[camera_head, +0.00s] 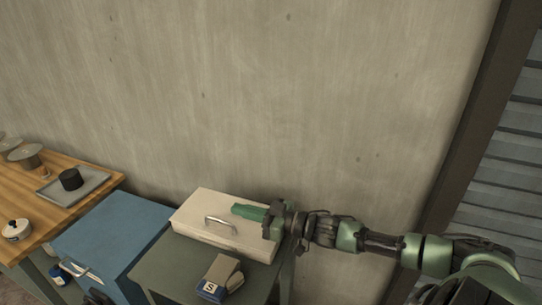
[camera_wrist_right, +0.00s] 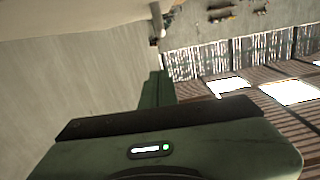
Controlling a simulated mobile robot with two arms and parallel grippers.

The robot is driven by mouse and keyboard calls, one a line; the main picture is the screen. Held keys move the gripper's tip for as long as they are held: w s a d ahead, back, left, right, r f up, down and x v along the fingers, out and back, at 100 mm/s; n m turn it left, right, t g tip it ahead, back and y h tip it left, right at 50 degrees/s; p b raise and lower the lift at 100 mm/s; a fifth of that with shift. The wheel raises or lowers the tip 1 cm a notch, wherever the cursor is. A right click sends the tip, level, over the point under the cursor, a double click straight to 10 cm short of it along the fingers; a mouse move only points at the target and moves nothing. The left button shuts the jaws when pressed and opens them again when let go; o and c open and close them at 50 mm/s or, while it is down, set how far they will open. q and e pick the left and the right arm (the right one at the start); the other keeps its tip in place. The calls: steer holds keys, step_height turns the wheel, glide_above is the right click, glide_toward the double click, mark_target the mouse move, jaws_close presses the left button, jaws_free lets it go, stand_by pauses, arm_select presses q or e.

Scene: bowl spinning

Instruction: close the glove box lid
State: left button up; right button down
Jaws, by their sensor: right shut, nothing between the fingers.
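The glove box (camera_head: 194,228) is a cream box on a small dark green table against the wall. Its lid (camera_head: 203,204) with a silver handle (camera_head: 220,224) lies down flat on the box, with no gap that I can make out. My right gripper (camera_head: 238,209) is shut and empty. Its green fingers lie over the lid's right part, behind the handle; I cannot tell whether they touch the lid. In the right wrist view the shut fingers (camera_wrist_right: 157,88) point away and no lid shows.
A small box marked S (camera_head: 209,288) and a grey-brown block (camera_head: 230,268) sit in front of the glove box on the green table (camera_head: 180,265). A blue cabinet (camera_head: 110,235) stands to the left, then a wooden table (camera_head: 60,183) with a tray (camera_head: 92,190). The wall is close behind.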

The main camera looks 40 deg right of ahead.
mark_target(242, 238)
steer(key=f, duration=0.1)
steer(key=n, duration=0.1)
steer(key=a+f, duration=0.1)
steer(key=shift+s+a+f+n+b, duration=0.1)
steer(key=shift+s+f+n+b, duration=0.2)
steer(key=shift+s+f+n, duration=0.1)
steer(key=shift+s+a+f, duration=0.1)
steer(key=shift+a+f, duration=0.15)
steer(key=shift+f, duration=0.35)
steer(key=shift+s+f, duration=0.1)
steer(key=shift+f, duration=0.1)
